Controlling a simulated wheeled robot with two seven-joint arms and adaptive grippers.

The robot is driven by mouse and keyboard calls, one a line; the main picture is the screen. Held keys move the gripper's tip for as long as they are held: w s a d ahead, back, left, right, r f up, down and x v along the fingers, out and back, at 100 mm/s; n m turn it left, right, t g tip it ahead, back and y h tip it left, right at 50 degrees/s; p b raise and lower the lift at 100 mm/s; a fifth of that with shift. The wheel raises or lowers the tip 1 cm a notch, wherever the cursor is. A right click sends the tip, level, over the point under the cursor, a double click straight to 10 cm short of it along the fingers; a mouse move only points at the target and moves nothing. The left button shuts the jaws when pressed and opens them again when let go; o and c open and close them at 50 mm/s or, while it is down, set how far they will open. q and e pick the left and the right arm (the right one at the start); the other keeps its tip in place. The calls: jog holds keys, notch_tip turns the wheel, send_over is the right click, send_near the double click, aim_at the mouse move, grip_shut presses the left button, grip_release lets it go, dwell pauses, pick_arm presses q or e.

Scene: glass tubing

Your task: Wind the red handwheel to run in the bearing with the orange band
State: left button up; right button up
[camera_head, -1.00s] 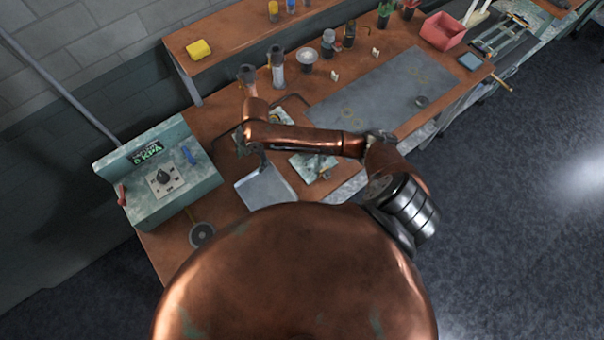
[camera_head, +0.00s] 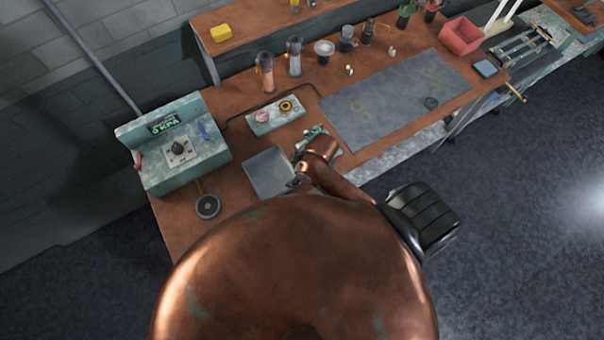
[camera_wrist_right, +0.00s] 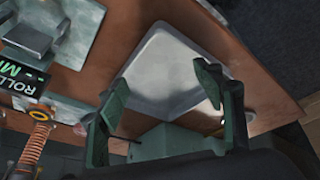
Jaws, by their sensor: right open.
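My right gripper is open in the right wrist view (camera_wrist_right: 160,80), its two green fingers spread above the grey tray (camera_head: 264,166) with nothing between them. In the head view its fingers are mostly hidden behind my copper arm, beside the tray. A ring with a yellow-orange band (camera_head: 286,106), possibly the bearing, lies on a green plate (camera_head: 266,128) next to a pinkish round piece (camera_head: 262,115). A green device with a display reading "ROLL…" (camera_wrist_right: 24,78) shows at the left of the wrist view. I cannot make out the red handwheel. My left gripper is out of view.
A green control box reading "0 KPA" (camera_head: 185,164) stands at the left of the bench. A dark disc (camera_head: 207,206) lies in front of it. Cylinders, including a grey-capped one (camera_head: 295,57), stand behind. A grey mat (camera_head: 390,100) and pink bin (camera_head: 460,36) lie right.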

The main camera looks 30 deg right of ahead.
jog(key=shift+s+d+f+m, duration=0.2)
jog(key=shift+s+d+m, duration=0.25)
jog(key=shift+s+d, duration=0.05)
jog(key=shift+s+d+f+m, duration=0.2)
jog(key=shift+s+d+m, duration=0.25)
jog(key=shift+s, duration=0.05)
jog(key=s+d+r+m+h, duration=0.3)
jog(key=s+d+m, duration=0.4)
jog(key=s+d, duration=0.4)
notch_tip(320, 180, down, 34)
jog(key=s+a+g+b, duration=0.1)
jog(key=s+a+b, duration=0.1)
jog(key=b, duration=0.5)
jog(key=s+f+b, duration=0.3)
jog(key=s+f, duration=0.7)
jog(key=f, duration=0.3)
jog(key=s+f+g+b, duration=0.1)
jog(key=s+f+b, duration=0.2)
jog(key=s+f, duration=0.8)
notch_tip(320, 180, down, 3)
jog(key=shift+f+n+g, duration=0.15)
jog(key=shift+n+g, duration=0.15)
jog(key=shift+a, duration=0.1)
